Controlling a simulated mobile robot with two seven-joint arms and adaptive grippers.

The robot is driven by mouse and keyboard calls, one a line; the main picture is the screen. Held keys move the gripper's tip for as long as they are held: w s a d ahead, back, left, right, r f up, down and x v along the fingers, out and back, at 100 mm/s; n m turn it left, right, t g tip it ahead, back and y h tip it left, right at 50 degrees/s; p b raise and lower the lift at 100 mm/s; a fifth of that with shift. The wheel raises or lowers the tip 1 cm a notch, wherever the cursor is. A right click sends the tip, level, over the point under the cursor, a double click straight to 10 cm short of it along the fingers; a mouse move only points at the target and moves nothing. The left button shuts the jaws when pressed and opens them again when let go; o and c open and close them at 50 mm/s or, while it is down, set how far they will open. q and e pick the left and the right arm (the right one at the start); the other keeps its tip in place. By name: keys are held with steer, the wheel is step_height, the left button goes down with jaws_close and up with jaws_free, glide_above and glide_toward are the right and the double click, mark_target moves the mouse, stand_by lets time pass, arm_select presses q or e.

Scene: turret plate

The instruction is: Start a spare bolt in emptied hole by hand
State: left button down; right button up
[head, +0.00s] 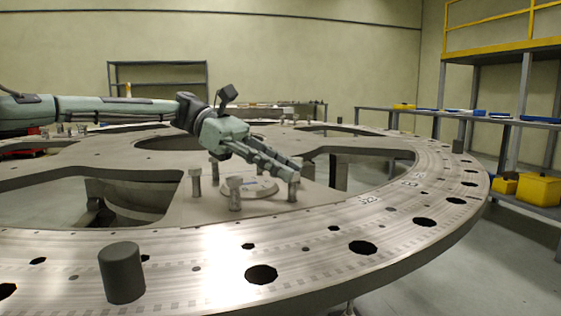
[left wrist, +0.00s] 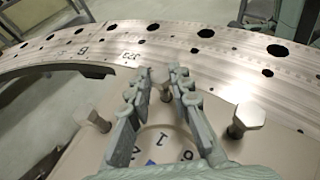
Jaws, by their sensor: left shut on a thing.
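The large grey turret plate (head: 205,247) has a ring of large dark holes, one of them near the front (head: 261,274); I cannot tell which is the emptied one. My left gripper (head: 294,170) reaches in over the plate's inner part, its fingers shut on a bolt (head: 293,190). This bolt also shows between the fingertips in the left wrist view (left wrist: 165,92). Whether its lower end touches the plate is unclear. Other bolts stand head up nearby, one at left (head: 196,182) and one nearer (head: 235,198). My right gripper is out of view.
A pale round disc (head: 262,188) with numbers lies beneath the gripper. Large openings (head: 125,196) break the plate. Shelves with yellow bins (head: 538,188) stand at right.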

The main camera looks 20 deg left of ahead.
arm_select(q)
steer(key=shift+f+m+g, duration=0.25)
steer(key=shift+m+g, duration=0.35)
steer(key=shift+g, duration=0.1)
steer(key=c, duration=1.3)
jaws_free()
steer(key=shift+r, duration=0.1)
steer(key=shift+w, duration=0.1)
steer(key=v, duration=1)
steer(key=shift+r, duration=0.2)
steer(key=shift+p+v, duration=0.3)
steer(key=shift+v, duration=0.55)
